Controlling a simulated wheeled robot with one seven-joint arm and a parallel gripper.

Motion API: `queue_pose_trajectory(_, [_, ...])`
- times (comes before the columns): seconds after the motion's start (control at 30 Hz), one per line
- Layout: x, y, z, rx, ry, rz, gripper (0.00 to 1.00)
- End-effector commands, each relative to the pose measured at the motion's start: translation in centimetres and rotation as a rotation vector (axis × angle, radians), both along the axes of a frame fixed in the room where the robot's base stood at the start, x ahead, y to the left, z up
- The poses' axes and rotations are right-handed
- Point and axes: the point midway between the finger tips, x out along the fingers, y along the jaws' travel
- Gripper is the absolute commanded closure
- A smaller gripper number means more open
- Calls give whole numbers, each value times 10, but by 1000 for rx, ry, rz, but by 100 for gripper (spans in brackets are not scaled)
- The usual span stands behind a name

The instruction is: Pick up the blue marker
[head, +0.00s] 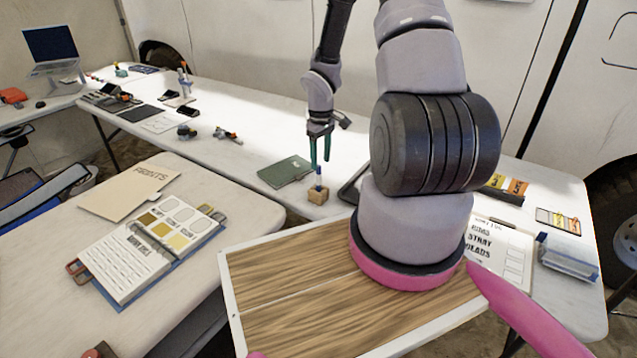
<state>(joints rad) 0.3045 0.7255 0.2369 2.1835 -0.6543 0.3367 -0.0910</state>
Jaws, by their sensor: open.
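The blue marker (318,178) stands upright on or in a small wooden block (317,195) on the white table, just right of a dark green notebook. It looks small and thin, and its lower end is hidden by the block. My gripper (320,168) points straight down with its green fingers apart. The fingertips are at or just above the marker's top in the picture. I cannot tell whether they touch it or how far apart they are in depth. Nothing is seen held in the gripper.
A green notebook (286,171) lies left of the block. A dark tray (351,184) edge shows to the right, partly hidden by my arm. An open binder (150,250) and a folder (130,192) lie on the near left table. Small tools stand farther along the white table (250,110).

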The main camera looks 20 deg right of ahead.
Motion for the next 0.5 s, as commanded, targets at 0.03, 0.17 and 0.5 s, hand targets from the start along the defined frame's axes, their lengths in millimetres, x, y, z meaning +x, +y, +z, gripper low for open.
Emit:
queue_pose_trajectory(0.03, [0,1,-8,0,3,1,43])
queue_pose_trajectory(0.17, [0,0,-22,-1,0,-1,43])
queue_pose_trajectory(0.5, [0,7,-62,-1,3,0,43])
